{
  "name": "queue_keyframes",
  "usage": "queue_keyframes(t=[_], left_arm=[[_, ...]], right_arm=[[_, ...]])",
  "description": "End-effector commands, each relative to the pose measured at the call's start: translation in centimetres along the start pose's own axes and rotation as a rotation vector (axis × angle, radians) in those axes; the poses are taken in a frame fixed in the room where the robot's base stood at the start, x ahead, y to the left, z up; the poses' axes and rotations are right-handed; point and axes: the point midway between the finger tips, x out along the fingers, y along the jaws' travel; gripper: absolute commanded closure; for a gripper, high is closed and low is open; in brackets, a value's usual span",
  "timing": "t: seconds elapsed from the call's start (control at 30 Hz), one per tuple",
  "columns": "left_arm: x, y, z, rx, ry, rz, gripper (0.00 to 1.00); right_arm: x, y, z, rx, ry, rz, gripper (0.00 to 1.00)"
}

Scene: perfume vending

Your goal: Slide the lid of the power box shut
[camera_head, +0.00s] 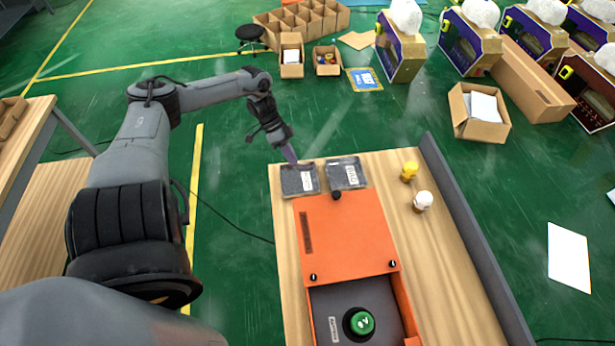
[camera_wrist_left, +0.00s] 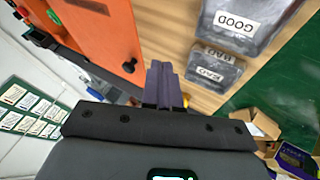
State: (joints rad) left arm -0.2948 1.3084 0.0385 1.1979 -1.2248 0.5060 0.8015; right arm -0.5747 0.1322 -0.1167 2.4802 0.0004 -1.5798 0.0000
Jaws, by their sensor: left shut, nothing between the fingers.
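The power box is the orange box on the wooden table. Its flat orange lid (camera_head: 345,235) covers the far part, with a black knob (camera_head: 336,195) at its far edge. The near part is uncovered and shows a green button (camera_head: 362,322) on a dark panel. In the left wrist view the orange lid (camera_wrist_left: 108,28) is at the upper left, and the black knob (camera_wrist_left: 129,66) is just left of my fingers. My left gripper (camera_head: 292,160) is shut and empty, near the left tray's far edge, apart from the knob. My right gripper is not in view.
Two grey labelled trays, left (camera_head: 299,181) and right (camera_head: 346,172), sit beyond the lid's far edge. A yellow-topped bottle (camera_head: 409,171) and a white-topped bottle (camera_head: 423,201) stand to the right. A grey barrier (camera_head: 470,235) runs along the table's right edge.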

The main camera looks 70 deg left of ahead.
Motion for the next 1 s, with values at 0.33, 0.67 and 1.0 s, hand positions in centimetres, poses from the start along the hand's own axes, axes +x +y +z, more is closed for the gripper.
queue_keyframes(t=[0.33,0.67,1.0], left_arm=[[5.4,0.0,-0.1,0.001,0.005,0.003,1.00],[9.7,1.6,-0.2,0.003,-0.001,0.004,1.00],[11.2,3.5,0.0,0.002,0.000,0.000,1.00]], right_arm=[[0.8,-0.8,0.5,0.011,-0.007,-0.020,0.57],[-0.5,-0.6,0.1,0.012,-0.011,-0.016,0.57],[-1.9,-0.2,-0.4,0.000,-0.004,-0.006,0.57]])
